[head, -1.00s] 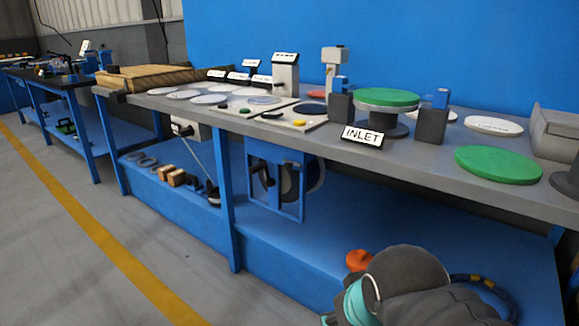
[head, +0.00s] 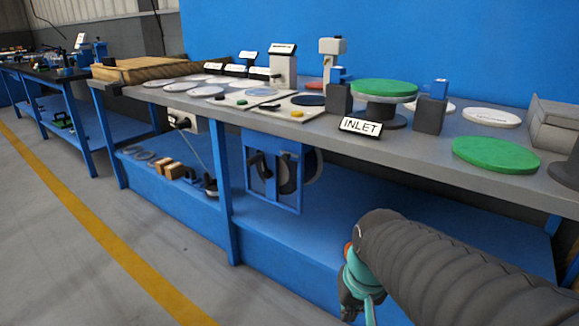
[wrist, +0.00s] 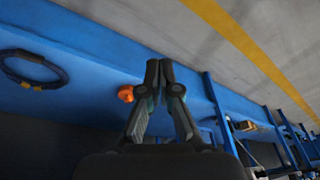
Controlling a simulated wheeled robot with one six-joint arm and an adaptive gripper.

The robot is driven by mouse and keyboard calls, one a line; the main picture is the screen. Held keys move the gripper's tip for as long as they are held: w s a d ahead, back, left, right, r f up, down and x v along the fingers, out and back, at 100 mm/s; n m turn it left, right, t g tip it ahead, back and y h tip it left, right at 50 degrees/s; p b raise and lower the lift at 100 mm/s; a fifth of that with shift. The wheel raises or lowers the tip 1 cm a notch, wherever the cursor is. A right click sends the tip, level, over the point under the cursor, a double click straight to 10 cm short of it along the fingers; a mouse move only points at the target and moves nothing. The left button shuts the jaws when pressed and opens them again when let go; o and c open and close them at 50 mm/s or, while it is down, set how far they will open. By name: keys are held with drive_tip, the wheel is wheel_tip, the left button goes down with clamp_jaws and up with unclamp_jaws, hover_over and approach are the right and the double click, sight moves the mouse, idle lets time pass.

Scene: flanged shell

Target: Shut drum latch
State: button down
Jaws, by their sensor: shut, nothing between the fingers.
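A blue frame with dark curved parts and a grey drum-like round (head: 275,178) hangs under the bench, in the middle of the head view. I cannot tell which part of it is the latch or whether it is open. My gripper (head: 352,310) is low in the head view, right of and nearer than the frame, and partly cut off by the bottom edge. In the wrist view my gripper (wrist: 160,66) has its fingertips together with nothing between them. It is well apart from the drum frame.
The grey bench top (head: 335,135) holds an INLET sign (head: 360,126), green discs (head: 495,154) and several flat plates. An orange thing (wrist: 126,94) and a looped hose (wrist: 35,70) lie on the blue lower shelf. A blue leg (head: 229,190) stands left of the drum frame. The floor in front is clear.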

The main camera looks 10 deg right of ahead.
sight(287, 156)
drive_tip(key=w+a+f+m+y, duration=0.1)
drive_tip(key=w+f+m+y, duration=0.3)
drive_tip(key=w, duration=0.3)
drive_tip(key=w+f+m+t+y+b, duration=0.1)
drive_tip(key=w+f+m+y, duration=0.25)
drive_tip(key=w+m, duration=0.35)
drive_tip(key=w+a+f+m+y, duration=0.1)
drive_tip(key=w+f+m+y, duration=0.3)
drive_tip(key=w, duration=0.4)
drive_tip(key=w+d+r+m+t+y, duration=0.1)
drive_tip(key=w+d+r+m+t, duration=0.15)
drive_tip(key=w, duration=0.25)
drive_tip(key=w+d+r+m+t+y, duration=0.1)
drive_tip(key=w+d+m+t+y, duration=0.15)
drive_tip(key=w+t, duration=0.2)
drive_tip(key=w+d+r+m+t, duration=0.4)
drive_tip(key=d+r+m+t, duration=0.1)
drive_tip(key=r, duration=0.4)
drive_tip(key=shift+w+d+r+t, duration=0.15)
drive_tip(key=shift+w+r+t, duration=0.25)
drive_tip(key=shift+t, duration=0.1)
drive_tip(key=x, duration=1.4)
drive_tip(key=shift+p, duration=0.3)
